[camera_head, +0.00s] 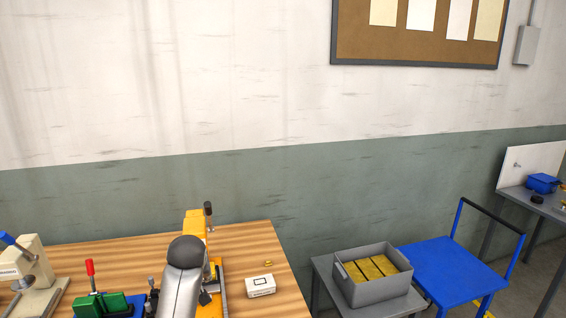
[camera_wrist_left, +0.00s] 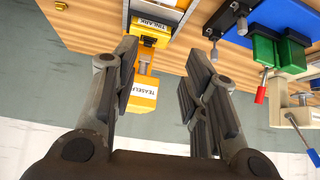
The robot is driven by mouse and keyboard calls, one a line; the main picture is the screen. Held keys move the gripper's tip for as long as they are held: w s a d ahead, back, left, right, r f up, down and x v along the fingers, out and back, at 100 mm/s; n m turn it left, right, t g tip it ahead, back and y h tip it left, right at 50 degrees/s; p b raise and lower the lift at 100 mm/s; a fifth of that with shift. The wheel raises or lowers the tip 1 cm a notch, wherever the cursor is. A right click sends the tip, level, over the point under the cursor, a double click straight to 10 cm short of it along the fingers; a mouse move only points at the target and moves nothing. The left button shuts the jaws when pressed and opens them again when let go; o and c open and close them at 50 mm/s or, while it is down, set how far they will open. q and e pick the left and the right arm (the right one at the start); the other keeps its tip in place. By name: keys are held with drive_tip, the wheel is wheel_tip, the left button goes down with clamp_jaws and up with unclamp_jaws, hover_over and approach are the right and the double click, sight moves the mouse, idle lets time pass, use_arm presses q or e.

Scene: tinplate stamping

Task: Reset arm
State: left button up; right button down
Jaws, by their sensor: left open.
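My left gripper (camera_wrist_left: 160,85) is open in the left wrist view, with its two dark fingers spread wide and nothing between them. The orange-yellow press (camera_wrist_left: 145,92) shows between and beyond the fingers, with white labels; I cannot tell the exact distance. In the head view my grey and black arm rises from the bottom in front of the press (camera_head: 194,224) and hides much of it. The gripper itself cannot be made out there. My right gripper is in neither view.
The wooden bench (camera_head: 240,240) holds a green fixture with a red handle (camera_head: 100,300), a beige press (camera_head: 32,275) and a small white box (camera_head: 260,286). A grey bin (camera_head: 375,292) with yellow contents and a blue cart (camera_head: 450,270) stand to the right.

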use_arm(q)
drive_tip(key=s+f+m+g+h, duration=0.1)
drive_tip(key=s+f, duration=0.6)
drive_tip(key=s, duration=0.3)
drive_tip(key=s+f+m+g, duration=0.1)
drive_tip(key=s+f+m, duration=0.1)
drive_tip(key=s+f, duration=0.65)
drive_tip(key=s+d+m+g+h, duration=0.2)
drive_tip(key=s+d+m, duration=0.1)
drive_tip(key=s, duration=2.1)
wheel_tip(320, 180, down, 28)
drive_tip(key=b, duration=0.3)
drive_tip(key=s+a+f+g+b, duration=0.2)
drive_tip(key=s+f, duration=1.5)
drive_tip(key=f, duration=0.3)
drive_tip(key=shift+s+a+m+b, duration=0.25)
drive_tip(key=shift+a+m+b, duration=0.1)
drive_tip(key=shift+m+b, duration=0.05)
